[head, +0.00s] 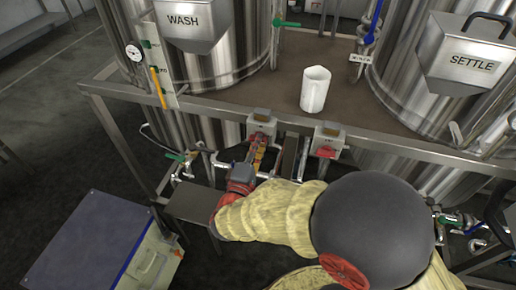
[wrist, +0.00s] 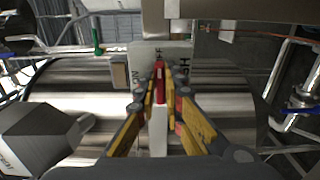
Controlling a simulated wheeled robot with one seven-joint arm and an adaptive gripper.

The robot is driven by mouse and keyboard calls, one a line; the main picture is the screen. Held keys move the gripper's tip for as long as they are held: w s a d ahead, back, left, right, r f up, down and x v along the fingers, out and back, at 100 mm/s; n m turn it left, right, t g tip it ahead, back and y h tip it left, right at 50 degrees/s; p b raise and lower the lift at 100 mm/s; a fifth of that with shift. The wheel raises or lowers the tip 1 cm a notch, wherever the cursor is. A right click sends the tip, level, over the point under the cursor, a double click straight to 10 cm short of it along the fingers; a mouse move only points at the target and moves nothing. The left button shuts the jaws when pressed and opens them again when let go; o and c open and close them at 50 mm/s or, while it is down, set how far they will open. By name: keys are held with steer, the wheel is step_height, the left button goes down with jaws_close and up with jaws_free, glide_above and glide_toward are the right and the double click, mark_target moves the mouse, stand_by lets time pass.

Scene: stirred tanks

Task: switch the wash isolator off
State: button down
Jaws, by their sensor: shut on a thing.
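The wash isolator (head: 262,124) is a light grey box on the frame's front rail, below the tank labelled WASH (head: 183,22). My gripper (head: 259,155) is up against its underside and front. In the wrist view my gripper (wrist: 165,88) has its two yellow-and-grey fingers closed on the isolator's red handle (wrist: 160,72), one on each side. The grey isolator plate behind it (wrist: 147,50) shows "ON" lettering left of the handle and partly hidden lettering to its right. The fingers hide part of the handle, and its exact angle is hard to tell.
A second isolator box with a red handle (head: 327,142) sits just to the right on the same rail. A white jug (head: 315,89) stands on the brown deck. Pipes with a green-handled valve (head: 177,157) lie left of my gripper. A blue-topped cabinet (head: 85,245) stands lower left.

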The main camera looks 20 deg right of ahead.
steer(key=shift+f+m, duration=0.1)
steer(key=shift+m, duration=0.2)
steer(key=c, duration=2)
jaws_free()
steer(key=shift+o, duration=0.5)
steer(key=shift+s+a, duration=0.1)
steer(key=v, duration=1.1)
steer(key=shift+s+a, duration=0.15)
steer(key=shift+s, duration=0.2)
